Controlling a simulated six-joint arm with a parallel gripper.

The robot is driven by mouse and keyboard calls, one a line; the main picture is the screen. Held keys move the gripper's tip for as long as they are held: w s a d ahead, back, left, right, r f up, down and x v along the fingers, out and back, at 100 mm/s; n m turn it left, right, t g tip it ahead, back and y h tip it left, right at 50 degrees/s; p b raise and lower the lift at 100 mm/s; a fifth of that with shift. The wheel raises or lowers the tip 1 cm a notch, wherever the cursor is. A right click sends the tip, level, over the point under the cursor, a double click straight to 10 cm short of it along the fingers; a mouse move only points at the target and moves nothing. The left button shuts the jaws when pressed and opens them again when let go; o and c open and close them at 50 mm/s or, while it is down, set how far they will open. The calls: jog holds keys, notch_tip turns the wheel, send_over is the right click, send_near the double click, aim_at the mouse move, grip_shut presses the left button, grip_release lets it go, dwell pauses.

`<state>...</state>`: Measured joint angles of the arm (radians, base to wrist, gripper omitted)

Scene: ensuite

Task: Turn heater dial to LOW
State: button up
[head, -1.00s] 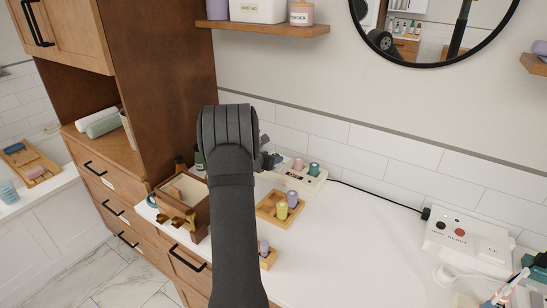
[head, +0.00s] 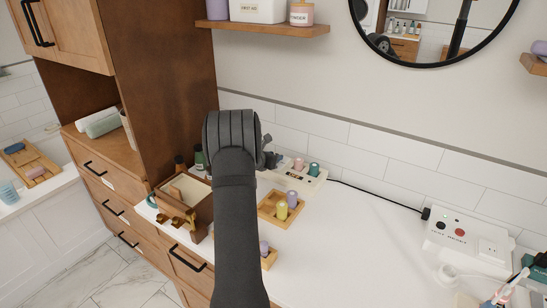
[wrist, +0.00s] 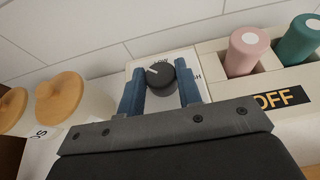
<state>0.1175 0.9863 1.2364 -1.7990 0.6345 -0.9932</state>
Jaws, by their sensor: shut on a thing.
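The heater dial (wrist: 160,76) is a dark round knob with a white pointer line, on a pale panel (wrist: 158,57) in the wrist view. The pointer line aims to the upper left. A partly covered label that looks like LOW sits just above the dial, and a letter H shows at its right. My gripper (wrist: 162,85) has its blue fingers on both sides of the dial and is shut on it. In the head view my gripper (head: 270,159) is small and mostly behind my arm, and the dial is hidden.
Pink (wrist: 248,52) and green (wrist: 298,38) cylinders stand in a cream holder marked OFF, close right of the dial. Wooden-lidded jars (wrist: 62,98) stand left. In the head view, a wooden tray (head: 266,212) holds small bottles. The counter's middle right is clear.

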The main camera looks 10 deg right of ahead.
jog(key=shift+w+a+r+m+g+h, duration=0.15)
jog(key=shift+m+g+h, duration=0.55)
jog(key=shift+m+g, duration=0.35)
jog(key=shift+w+f+m+g+h, duration=0.1)
jog(key=shift+m+g+h, duration=0.6)
jog(key=shift+m+g, duration=0.3)
jog(key=o, duration=1)
jog(key=shift+a, duration=0.1)
jog(key=v, duration=1.7)
jog(key=shift+r, duration=0.15)
